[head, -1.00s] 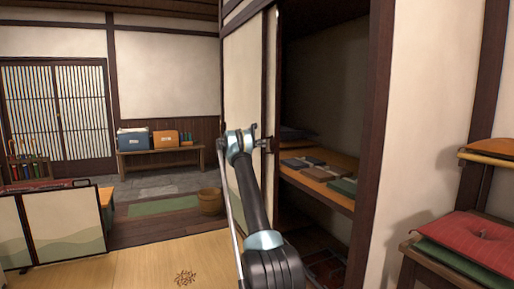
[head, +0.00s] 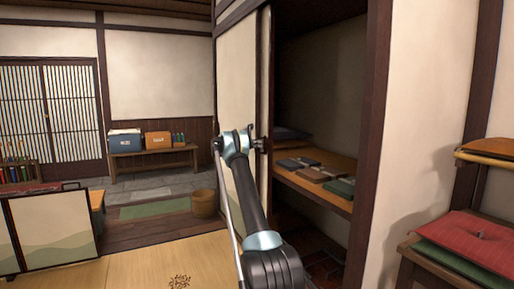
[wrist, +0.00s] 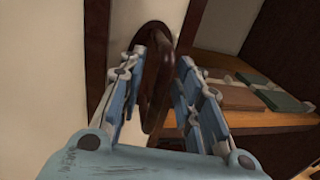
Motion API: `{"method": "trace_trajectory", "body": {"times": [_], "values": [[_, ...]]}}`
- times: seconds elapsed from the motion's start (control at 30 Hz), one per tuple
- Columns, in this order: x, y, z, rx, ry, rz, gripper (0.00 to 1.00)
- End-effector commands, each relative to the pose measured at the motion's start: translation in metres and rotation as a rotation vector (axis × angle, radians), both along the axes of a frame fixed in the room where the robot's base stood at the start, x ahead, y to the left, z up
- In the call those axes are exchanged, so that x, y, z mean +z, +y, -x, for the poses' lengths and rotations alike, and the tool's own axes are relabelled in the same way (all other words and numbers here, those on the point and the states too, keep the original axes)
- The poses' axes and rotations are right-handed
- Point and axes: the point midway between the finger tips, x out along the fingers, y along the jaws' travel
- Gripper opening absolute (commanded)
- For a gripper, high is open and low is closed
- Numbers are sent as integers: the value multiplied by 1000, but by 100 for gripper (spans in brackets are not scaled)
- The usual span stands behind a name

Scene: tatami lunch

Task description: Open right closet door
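The closet door (head: 237,85) is a cream sliding panel with dark edging in the head view. To its right the closet stands open, with a wide dark gap. My gripper (head: 256,146) is at the door's right edge, at about shelf height. In the wrist view, a dark brown upright handle (wrist: 155,85) lies between the two fingers of my gripper (wrist: 163,68).
Inside the closet, a wooden shelf (head: 332,199) holds several books (head: 312,174) and a dark cushion (head: 291,133). A dark closet post (head: 369,130) stands at the right. Farther right, a stand holds a red cushion (head: 470,240). A low folding screen (head: 50,230) and basket (head: 205,203) stand at left.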

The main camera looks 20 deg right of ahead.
Motion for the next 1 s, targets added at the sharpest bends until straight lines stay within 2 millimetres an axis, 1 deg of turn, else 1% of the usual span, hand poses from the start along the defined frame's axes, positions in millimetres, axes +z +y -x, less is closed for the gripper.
{"method": "trace_trajectory", "body": {"times": [0.17,0.27,0.37,0.7,0.9,1.0], "values": [[0,4,0,1,0,0,31],[0,11,-1,1,0,0,31],[0,26,-1,3,0,0,31],[-2,91,-2,3,1,0,31],[-1,114,-3,2,1,0,31],[-1,120,-2,2,1,0,31]]}}
